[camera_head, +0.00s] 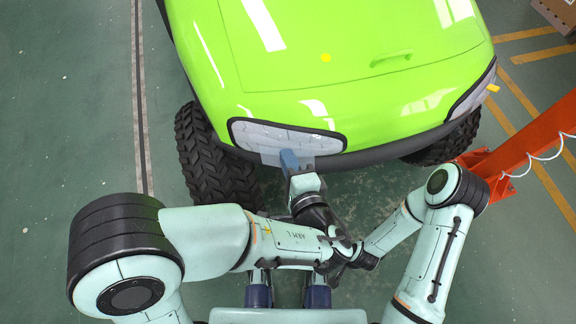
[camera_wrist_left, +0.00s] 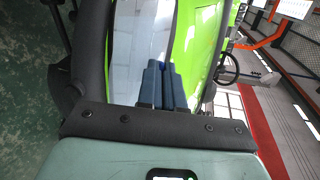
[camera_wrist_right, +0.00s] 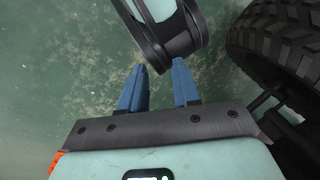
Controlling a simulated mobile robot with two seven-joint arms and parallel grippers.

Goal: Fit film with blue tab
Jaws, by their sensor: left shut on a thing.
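A translucent pale film (camera_head: 270,157) lies at the lower edge of the headlight (camera_head: 250,134) on the left of the green cart's front. My left gripper (camera_head: 289,160) is shut on the film at this edge, its blue fingers upright in the head view. In the left wrist view, the closed fingers (camera_wrist_left: 164,85) stand beside the pale, shiny film and headlight surface (camera_wrist_left: 130,50). My right gripper (camera_wrist_right: 158,85) is open and empty, fingers apart, below my left arm. Its fingers are hidden in the head view.
The cart's green hood (camera_head: 320,40) rises behind the headlight, above a black bumper (camera_head: 380,152). Its tyre (camera_head: 205,150) stands left; another tyre (camera_wrist_right: 290,45) is close right of my right gripper. An orange post (camera_head: 530,135) stands right.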

